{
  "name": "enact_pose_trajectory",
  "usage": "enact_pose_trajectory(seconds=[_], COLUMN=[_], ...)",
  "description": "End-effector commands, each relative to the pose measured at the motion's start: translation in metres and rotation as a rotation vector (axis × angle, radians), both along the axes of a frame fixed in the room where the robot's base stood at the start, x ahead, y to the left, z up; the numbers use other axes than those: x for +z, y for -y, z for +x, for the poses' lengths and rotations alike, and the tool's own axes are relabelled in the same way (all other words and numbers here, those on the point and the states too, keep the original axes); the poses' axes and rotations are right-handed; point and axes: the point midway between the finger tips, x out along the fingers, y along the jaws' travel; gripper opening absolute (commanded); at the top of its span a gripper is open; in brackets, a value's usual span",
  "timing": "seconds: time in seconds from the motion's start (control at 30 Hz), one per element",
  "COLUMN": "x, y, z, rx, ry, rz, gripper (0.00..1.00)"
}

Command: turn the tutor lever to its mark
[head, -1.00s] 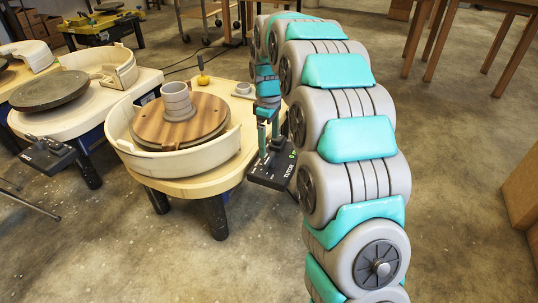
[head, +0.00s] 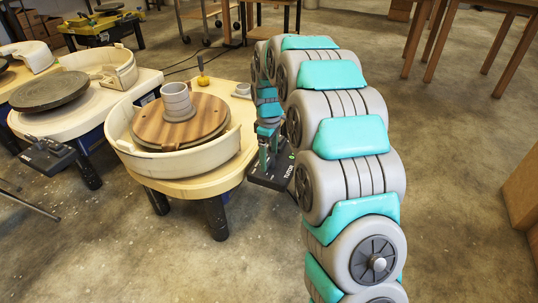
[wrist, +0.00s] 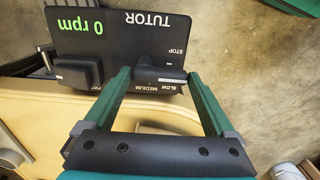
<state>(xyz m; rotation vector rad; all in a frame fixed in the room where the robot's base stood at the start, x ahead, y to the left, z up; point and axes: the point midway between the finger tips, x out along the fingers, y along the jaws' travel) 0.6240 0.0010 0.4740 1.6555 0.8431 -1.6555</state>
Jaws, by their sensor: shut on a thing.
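The black control panel (wrist: 150,22) labelled TUTOR fills the top of the wrist view, upside down. Its green display reads 0 rpm. The tutor lever (wrist: 160,75) is a dark knob between my green fingers, near the STOP and SLOW words; MEDIUM is printed further round. My gripper (wrist: 157,76) is shut on this lever. A second dark knob (wrist: 82,72) sits left of my left finger, outside the grip. In the head view the panel (head: 268,178) juts from the wheel table's right side, and my gripper (head: 267,158) reaches down to it, partly hidden by my arm.
The wheel (head: 197,122) carries a grey clay cylinder (head: 176,97) on a wooden bat, inside a cream splash pan (head: 165,165). Another wheel (head: 50,89) is left.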

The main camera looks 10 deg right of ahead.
Motion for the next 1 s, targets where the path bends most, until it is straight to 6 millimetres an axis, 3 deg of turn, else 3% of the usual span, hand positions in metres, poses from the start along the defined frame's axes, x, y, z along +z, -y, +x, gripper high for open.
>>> enact_pose_trajectory(seconds=[0.03,0.27,0.57,1.0], x=[0.0000,0.0000,0.0003,0.0007], y=[0.0001,0.0001,-0.0006,-0.0054], z=[0.0001,0.0001,0.0008,0.0062], rx=[0.000,0.000,-0.043,-0.349], ry=[0.000,0.000,0.001,0.002], rz=[0.000,0.000,-0.001,-0.001], gripper=[0.59,0.34,0.34,0.34])
